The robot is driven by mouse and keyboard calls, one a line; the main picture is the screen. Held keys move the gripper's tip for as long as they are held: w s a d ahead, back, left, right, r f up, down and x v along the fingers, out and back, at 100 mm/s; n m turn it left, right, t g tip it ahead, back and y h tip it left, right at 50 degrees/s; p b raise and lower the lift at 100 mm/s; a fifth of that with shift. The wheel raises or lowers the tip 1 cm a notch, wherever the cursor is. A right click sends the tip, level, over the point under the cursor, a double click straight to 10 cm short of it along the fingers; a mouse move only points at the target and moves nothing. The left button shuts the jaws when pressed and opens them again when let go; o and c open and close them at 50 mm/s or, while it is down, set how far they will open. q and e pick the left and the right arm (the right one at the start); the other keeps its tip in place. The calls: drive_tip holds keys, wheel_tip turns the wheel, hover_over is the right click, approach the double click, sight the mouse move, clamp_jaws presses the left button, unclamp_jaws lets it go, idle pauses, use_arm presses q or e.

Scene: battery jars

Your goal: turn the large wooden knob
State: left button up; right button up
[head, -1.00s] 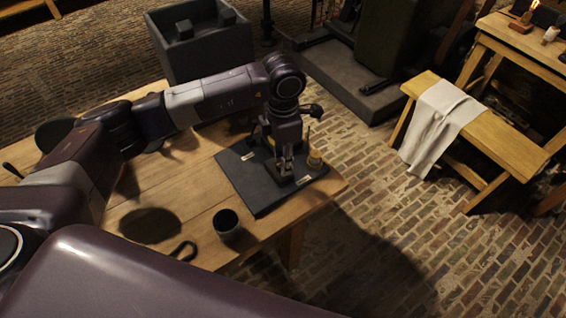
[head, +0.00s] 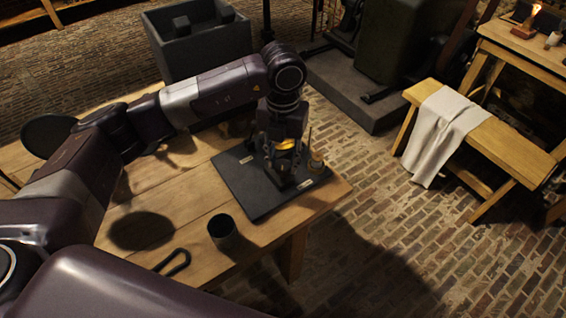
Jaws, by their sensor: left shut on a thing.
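My left gripper (head: 284,168) points down over the dark board (head: 255,200) on the wooden table. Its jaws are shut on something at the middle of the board. The gripper hides most of that thing, so I cannot make out whether it is the large wooden knob. A bright orange-yellow patch (head: 286,144) shows at the gripper, just above its fingers. A small tan, wood-coloured piece (head: 316,162) stands on the board just right of the gripper, apart from the fingers. Pale labels lie on the board. My right gripper is not in view.
A dark cup (head: 223,232) stands on the wooden table (head: 195,205) near its front edge, with a black loop-shaped thing (head: 173,262) left of it. A bench with a white cloth (head: 443,130) stands right, across open brick floor. A grey bin (head: 200,55) stands behind.

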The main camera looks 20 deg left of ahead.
sight(282, 164)
use_arm(q)
drive_tip(key=shift+w+r+n+b, duration=0.1)
drive_tip(key=shift+n+b, duration=0.35)
drive_tip(key=shift+n, duration=1.55)
drive_tip(key=o, duration=1.1)
wheel_tip(282, 164, up, 12)
